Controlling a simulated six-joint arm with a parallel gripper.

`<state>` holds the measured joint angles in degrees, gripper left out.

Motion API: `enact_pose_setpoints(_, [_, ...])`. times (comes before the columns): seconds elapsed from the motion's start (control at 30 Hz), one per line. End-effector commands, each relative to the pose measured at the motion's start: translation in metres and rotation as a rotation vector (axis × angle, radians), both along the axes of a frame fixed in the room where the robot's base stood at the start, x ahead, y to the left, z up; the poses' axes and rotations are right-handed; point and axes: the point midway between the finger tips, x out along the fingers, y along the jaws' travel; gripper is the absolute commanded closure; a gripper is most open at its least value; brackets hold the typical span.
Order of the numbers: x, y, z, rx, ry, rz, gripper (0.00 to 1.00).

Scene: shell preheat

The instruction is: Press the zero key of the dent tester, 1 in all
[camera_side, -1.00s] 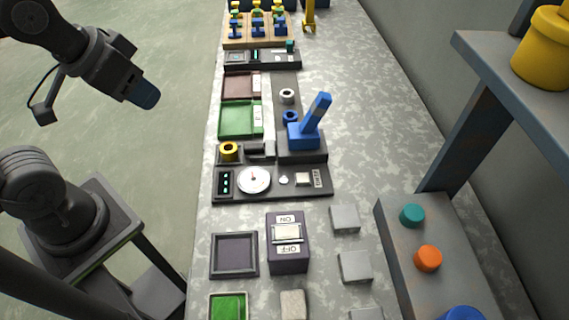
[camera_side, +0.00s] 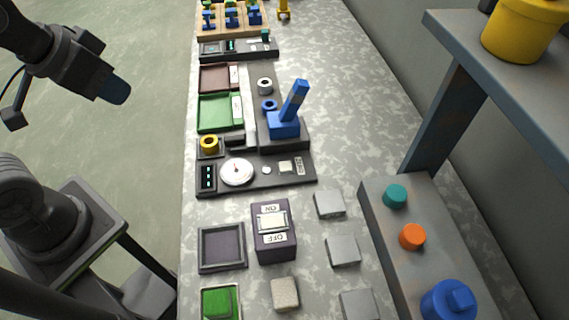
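A dark panel (camera_side: 225,185) with a round white dial (camera_side: 237,172) and a small lit display (camera_side: 208,178) lies across the middle of the bench; it looks like the dent tester. To the right of the dial are a small round pale button (camera_side: 267,170) and a square pale key (camera_side: 285,167) beside a small label. The markings are too small to read, so I cannot tell which is the zero key. My gripper (camera_side: 117,92) hangs at the upper left, off the bench's left side and apart from the panel. Its dark blue tip is too small to show whether it is open or shut.
A blue lever (camera_side: 287,120) stands on a dark block behind the panel. A shelf with a yellow pot (camera_side: 520,30) rises at the right. The bench strip right of the lever is clear.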

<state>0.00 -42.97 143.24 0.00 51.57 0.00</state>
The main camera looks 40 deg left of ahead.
Motion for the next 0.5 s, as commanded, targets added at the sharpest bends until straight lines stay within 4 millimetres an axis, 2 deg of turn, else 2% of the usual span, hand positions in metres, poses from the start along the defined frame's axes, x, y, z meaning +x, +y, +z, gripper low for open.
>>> enact_pose_setpoints(0.03, [0.0000, 0.0000, 0.0000, 0.000, 0.000, 0.000, 0.80])
enact_pose_setpoints(0.23, [0.0000, 0.0000, 0.0000, 0.000, 0.000, 0.000, 1.00])
enact_pose_setpoints(0.5, [0.0000, 0.0000, 0.0000, 0.000, 0.000, 0.000, 1.00])
